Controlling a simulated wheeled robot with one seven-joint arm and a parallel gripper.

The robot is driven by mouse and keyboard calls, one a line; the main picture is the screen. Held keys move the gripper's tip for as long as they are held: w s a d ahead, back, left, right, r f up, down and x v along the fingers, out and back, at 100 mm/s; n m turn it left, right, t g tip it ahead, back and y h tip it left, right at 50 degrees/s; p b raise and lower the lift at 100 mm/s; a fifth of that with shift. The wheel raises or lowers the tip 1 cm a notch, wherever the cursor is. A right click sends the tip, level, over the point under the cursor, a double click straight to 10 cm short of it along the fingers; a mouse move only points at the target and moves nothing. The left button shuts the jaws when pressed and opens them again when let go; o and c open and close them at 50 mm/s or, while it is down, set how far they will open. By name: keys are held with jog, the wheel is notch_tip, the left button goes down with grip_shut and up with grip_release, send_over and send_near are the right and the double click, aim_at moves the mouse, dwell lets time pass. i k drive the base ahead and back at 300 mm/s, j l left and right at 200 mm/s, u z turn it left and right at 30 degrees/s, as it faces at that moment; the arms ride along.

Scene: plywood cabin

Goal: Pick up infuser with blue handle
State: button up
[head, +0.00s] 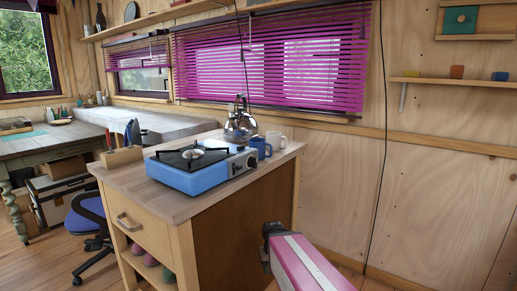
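A small upright item with a blue-looking handle (129,131) stands at the wooden block (122,156) on the left end of the worktop. It may be the infuser, but it is too small to tell. A thin item with a reddish tip (109,139) stands beside it in the block. My pink and white arm reaches in from the bottom right, in front of the cabinet and well apart from the block. It ends in a dark part near the cabinet's right side. No gripper fingers can be made out.
A blue camping stove (188,179) fills the middle of the wooden worktop (190,207). A shiny kettle (239,127), a blue mug (261,146) and a pale mug (276,140) stand behind it. A blue chair (88,218) is left of the cabinet. The worktop's front strip is clear.

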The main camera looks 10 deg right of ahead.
aim_at(128, 127)
jog(key=k, duration=0.3)
jog(key=k+j, duration=0.65)
jog(key=j, duration=0.75)
jog(key=i+j+u, duration=0.15)
jog(key=j, duration=0.55)
